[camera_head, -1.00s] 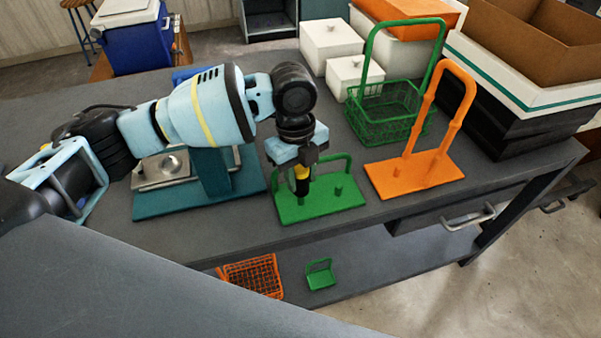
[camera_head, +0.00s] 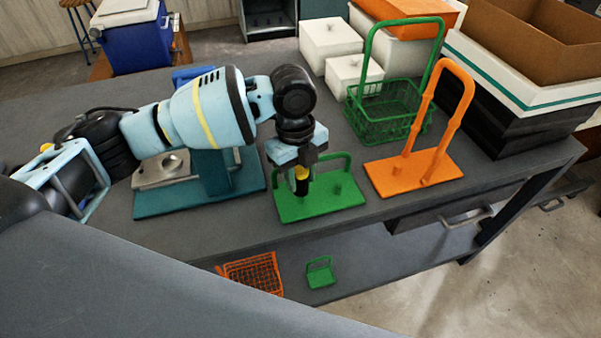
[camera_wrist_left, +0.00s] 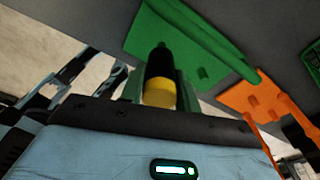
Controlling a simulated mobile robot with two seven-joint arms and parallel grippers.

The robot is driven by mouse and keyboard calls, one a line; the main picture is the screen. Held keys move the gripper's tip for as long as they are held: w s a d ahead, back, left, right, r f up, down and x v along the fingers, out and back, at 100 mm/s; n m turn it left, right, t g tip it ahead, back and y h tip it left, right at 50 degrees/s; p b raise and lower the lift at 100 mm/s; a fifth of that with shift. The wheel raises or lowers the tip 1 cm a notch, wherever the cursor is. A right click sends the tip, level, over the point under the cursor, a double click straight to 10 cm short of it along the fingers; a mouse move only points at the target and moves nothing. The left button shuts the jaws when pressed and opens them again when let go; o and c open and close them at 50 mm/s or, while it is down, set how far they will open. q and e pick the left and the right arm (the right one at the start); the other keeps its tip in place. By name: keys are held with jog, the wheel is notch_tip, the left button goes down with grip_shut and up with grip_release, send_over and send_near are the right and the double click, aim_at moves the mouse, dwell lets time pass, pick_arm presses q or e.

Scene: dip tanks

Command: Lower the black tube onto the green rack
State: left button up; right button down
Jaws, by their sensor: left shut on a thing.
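My left gripper (camera_head: 302,166) is shut on the black tube (camera_head: 302,188), which has a yellow band at its upper part. The tube hangs about upright over the left half of the green rack (camera_head: 322,208). The rack is a flat plate with a looped handle at the back and a short peg right of the tube. I cannot tell whether the tube's lower end touches the rack. In the left wrist view the tube (camera_wrist_left: 160,68) sits between the fingers, and the green rack (camera_wrist_left: 178,38) lies beyond it. My right gripper is not in view.
An orange rack (camera_head: 395,180) with a tall handle stands right of the green one. A green wire basket (camera_head: 385,115) and white boxes (camera_head: 331,40) stand behind. A teal stand (camera_head: 165,204) is at left. An orange basket (camera_head: 252,272) lies on the lower shelf.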

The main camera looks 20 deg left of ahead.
pick_arm(q)
jog(key=shift+f, duration=0.5)
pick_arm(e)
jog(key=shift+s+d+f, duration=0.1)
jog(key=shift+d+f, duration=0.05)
pick_arm(q)
jog(key=shift+f, duration=0.65)
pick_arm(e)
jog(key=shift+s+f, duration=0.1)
pick_arm(q)
jog(key=shift+f, duration=0.65)
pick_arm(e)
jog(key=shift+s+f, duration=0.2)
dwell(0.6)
pick_arm(q)
jog(key=o, duration=1.2)
jog(key=shift+o, duration=0.4)
jog(key=o, duration=0.4)
jog(key=shift+r, duration=0.1)
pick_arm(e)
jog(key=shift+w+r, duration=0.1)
